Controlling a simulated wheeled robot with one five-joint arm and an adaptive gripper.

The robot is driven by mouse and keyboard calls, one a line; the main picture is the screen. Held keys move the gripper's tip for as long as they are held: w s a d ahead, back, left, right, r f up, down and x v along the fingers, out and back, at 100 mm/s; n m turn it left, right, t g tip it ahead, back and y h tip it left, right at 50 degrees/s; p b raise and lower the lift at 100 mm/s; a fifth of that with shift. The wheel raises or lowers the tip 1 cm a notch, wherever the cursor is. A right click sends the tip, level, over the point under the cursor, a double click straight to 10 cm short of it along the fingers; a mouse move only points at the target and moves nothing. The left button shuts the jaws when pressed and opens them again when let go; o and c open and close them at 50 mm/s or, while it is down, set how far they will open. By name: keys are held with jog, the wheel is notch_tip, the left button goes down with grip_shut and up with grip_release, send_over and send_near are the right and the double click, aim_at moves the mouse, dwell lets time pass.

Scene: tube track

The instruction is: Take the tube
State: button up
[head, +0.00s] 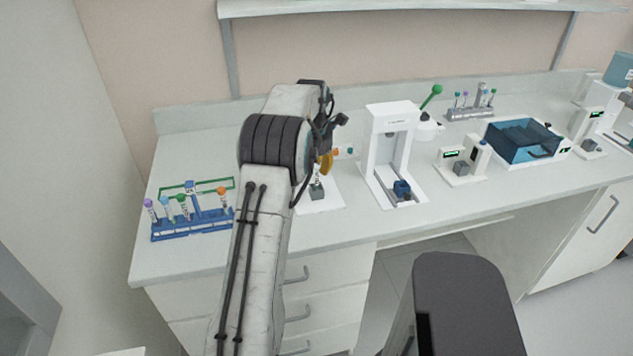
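A blue rack (192,226) stands on the left end of the bench and holds several upright tubes. Their caps differ: a purple-capped tube (148,203), a light-blue-capped tube (166,201), a green-capped tube (183,200) and an orange-capped tube (223,192). A grey rack (470,114) at the back right also holds several small tubes. My arm rises through the middle, to the right of the blue rack. Black parts at its far end, seemingly my gripper (338,122), show above the bench; its fingers are not clear. No held tube can be made out.
A white frame-like device (391,150) stands right of my arm. Further right are a small white device (462,163) and a blue transparent box (525,142). A shelf (420,8) hangs above. Bare bench (190,140) lies behind the blue rack.

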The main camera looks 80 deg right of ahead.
jog(key=shift+d+f, duration=0.1)
jog(key=shift+f, duration=0.4)
jog(key=shift+o, duration=0.4)
grip_shut()
jog(key=shift+r, duration=0.1)
notch_tip(320, 180, up, 18)
jog(key=p, duration=0.5)
jog(key=shift+p, duration=0.3)
jog(key=shift+s, duration=0.1)
